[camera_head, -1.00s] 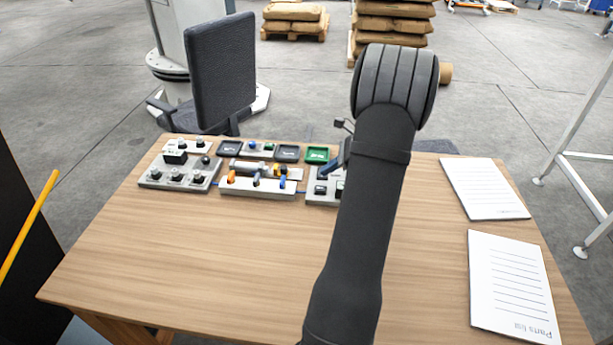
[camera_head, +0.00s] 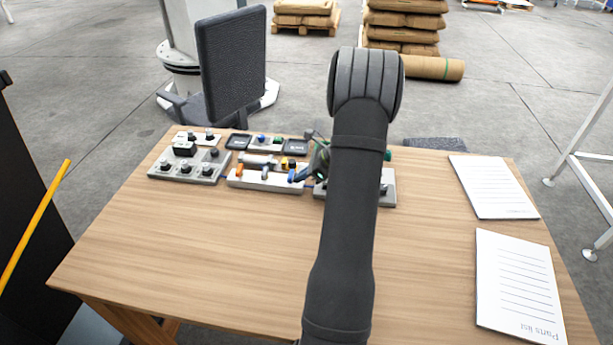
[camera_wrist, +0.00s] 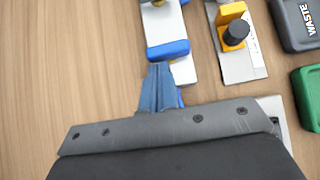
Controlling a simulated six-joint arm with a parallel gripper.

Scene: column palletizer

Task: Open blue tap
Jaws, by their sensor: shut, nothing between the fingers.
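The blue tap (camera_head: 291,177) is at the right end of a white tap block (camera_head: 262,183), with an orange tap (camera_head: 239,170) and a grey tap (camera_head: 265,173) to its left. In the wrist view the blue tap's handle (camera_wrist: 168,50) lies crosswise just beyond my fingertips. My gripper (camera_wrist: 160,68) has blue fingers, closed together with nothing between them. Its tips are at the near edge of the blue handle; I cannot tell whether they touch it. The fingers hide part of the tap and block. My gripper (camera_head: 301,174) also shows beside the blue tap in the head view.
A grey knob panel (camera_head: 189,168) stands left of the block. A grey plate with an orange bracket and black knob (camera_wrist: 236,32), a dark WASTE tray (camera_wrist: 298,25) and a green tray (camera_wrist: 308,95) lie to the right in the wrist view.

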